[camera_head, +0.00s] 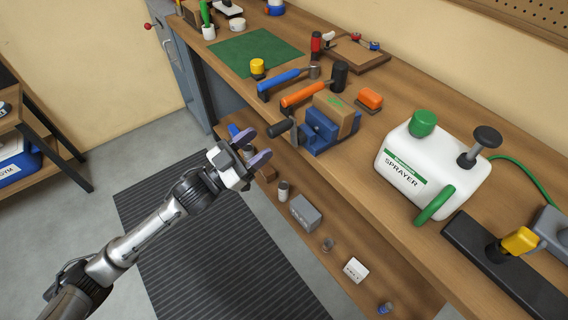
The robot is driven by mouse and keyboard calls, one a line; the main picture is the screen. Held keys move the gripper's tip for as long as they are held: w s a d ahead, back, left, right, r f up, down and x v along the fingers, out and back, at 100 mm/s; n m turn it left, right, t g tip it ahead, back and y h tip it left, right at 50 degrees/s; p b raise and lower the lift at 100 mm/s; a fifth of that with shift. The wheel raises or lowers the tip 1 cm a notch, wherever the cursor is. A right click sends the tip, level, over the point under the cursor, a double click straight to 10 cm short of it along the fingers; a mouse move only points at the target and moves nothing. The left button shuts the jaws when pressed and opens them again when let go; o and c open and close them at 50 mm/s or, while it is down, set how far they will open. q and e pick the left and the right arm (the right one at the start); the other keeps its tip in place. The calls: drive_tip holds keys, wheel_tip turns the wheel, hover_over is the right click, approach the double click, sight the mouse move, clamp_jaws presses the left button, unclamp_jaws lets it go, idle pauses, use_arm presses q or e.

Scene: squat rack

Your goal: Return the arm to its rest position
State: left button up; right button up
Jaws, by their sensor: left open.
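My left arm reaches in from the lower left of the head view. Its gripper (254,148) is open, with two purplish fingertips spread and nothing seen between them. It hangs in front of the workbench (375,218), left of the blue vise (322,132) and apart from it in the picture. It overlaps part of the lower shelf behind it. My right gripper is out of the frame.
The vise holds a cardboard-brown block (336,112). The lower shelf holds a grey box (305,212) and small items. The dark mat (235,270) is clear floor.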

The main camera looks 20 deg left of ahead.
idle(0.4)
use_arm(q)
drive_tip(key=a+f+n+g+y, duration=0.35)
drive_tip(key=a+f+y, duration=0.35)
drive_tip(key=y, duration=0.7)
drive_tip(key=s+d+f+n+g+p, duration=0.15)
drive_tip(key=s+f+g+p, duration=0.25)
drive_tip(key=s, duration=0.7)
drive_tip(key=s+d+f+n+g+p, duration=0.1)
drive_tip(key=s+d+f+g+p, duration=0.25)
drive_tip(key=s, duration=0.65)
drive_tip(key=s+d+f+n+g+p, duration=0.1)
drive_tip(key=s+f+n+g+p, duration=0.2)
drive_tip(key=s, duration=0.8)
wheel_tip(320, 180, up, 37)
drive_tip(key=w+m+p, duration=0.1)
drive_tip(key=p, duration=3.7)
drive_tip(key=shift+d+f+h, duration=0.15)
drive_tip(key=shift+f+h, duration=0.05)
drive_tip(key=shift+h, duration=0.2)
drive_tip(key=shift+f, duration=0.1)
